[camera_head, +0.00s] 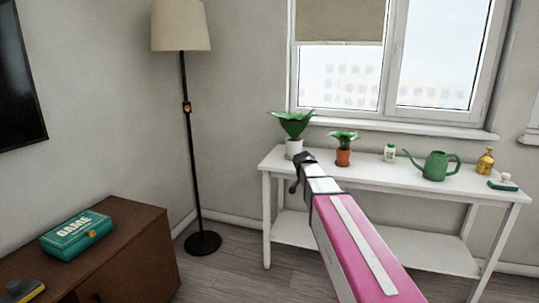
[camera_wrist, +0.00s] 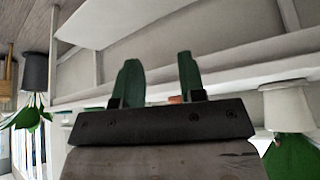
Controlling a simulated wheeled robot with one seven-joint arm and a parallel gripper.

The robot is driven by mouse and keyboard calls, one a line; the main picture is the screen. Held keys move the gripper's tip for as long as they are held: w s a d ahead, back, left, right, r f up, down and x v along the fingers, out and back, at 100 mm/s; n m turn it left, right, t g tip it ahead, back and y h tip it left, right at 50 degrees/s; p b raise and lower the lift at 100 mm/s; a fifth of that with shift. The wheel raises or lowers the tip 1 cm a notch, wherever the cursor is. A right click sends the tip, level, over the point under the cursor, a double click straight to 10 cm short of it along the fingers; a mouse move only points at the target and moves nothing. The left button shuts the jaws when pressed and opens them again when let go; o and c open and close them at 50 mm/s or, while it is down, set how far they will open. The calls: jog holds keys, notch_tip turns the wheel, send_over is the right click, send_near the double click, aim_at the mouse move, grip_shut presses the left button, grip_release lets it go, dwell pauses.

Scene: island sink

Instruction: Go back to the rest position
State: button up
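My gripper (camera_head: 299,172) is at the end of my pink arm, in front of the white table by the window in the head view. In the wrist view its two dark green fingers (camera_wrist: 160,80) stand apart with a clear gap and nothing held between them. A small reddish patch shows low beside the right finger; I cannot tell what it is. The white-potted plant (camera_head: 293,125) is just above the gripper in the head view, and the terracotta-potted plant (camera_head: 343,146) is to its right.
The white table (camera_head: 475,186) also holds a white bottle (camera_head: 389,153), green watering can (camera_head: 436,166), amber bottle (camera_head: 485,162) and green-and-white brush (camera_head: 503,183). A floor lamp (camera_head: 187,110) stands left of it. A brown cabinet (camera_head: 137,249) bears a teal game box (camera_head: 77,234).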

jog(key=s+f+n+g+y, duration=0.2)
jog(key=s+f+n, duration=0.2)
jog(key=s+f, duration=0.5)
jog(key=s+f+n+g+y, duration=0.1)
jog(key=s+f+n, duration=0.3)
jog(key=s+f, duration=0.6)
jog(key=s+g, duration=0.1)
jog(key=s, duration=0.7)
jog(key=shift+s+f+g+y, duration=0.2)
jog(key=shift+g+y, duration=0.1)
jog(key=shift+y, duration=0.1)
